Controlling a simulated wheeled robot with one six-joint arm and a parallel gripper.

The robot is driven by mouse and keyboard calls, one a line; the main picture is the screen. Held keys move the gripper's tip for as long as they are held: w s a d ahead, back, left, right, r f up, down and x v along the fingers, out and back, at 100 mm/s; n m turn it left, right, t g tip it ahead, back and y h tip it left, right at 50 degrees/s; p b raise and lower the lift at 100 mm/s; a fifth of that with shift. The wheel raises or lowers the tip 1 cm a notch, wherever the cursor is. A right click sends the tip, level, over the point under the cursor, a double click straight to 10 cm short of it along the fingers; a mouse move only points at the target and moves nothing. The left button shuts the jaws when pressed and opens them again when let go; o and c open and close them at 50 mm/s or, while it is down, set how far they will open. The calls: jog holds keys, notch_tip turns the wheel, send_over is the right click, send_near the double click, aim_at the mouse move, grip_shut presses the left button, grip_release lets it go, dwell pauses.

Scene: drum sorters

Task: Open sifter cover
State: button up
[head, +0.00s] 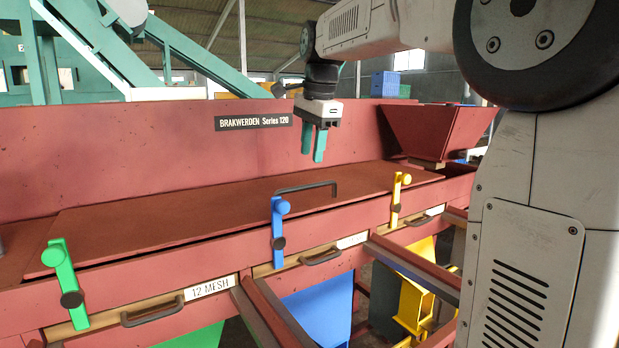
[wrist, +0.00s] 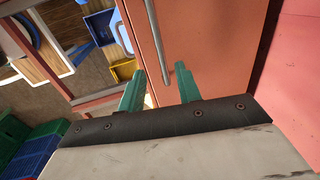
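The sifter cover (head: 200,218) is a long flat red plate lying down on the machine top in the head view. A dark bar handle (head: 306,188) stands on it right of centre. A green latch (head: 65,284), a blue latch (head: 278,232) and a yellow latch (head: 396,200) stand upright along the front, their upper ends by the cover's front edge. My gripper (head: 314,145) points down above the cover and handle, apart from both. In the wrist view its teal fingers (wrist: 158,88) are spread and empty over the red surface.
A red back wall with a nameplate (head: 253,122) rises behind the cover. A red hopper (head: 436,130) stands at the right end. Handled drawers, one with a "12 MESH" label (head: 210,287), line the front. Red frame rails (head: 412,262) stick out below.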

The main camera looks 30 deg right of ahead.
aim_at(309, 186)
jog(key=f, duration=0.2)
jog(key=w+f, duration=0.1)
jog(key=f, duration=0.4)
jog(key=shift+w+f, duration=0.2)
jog(key=shift+w, duration=0.05)
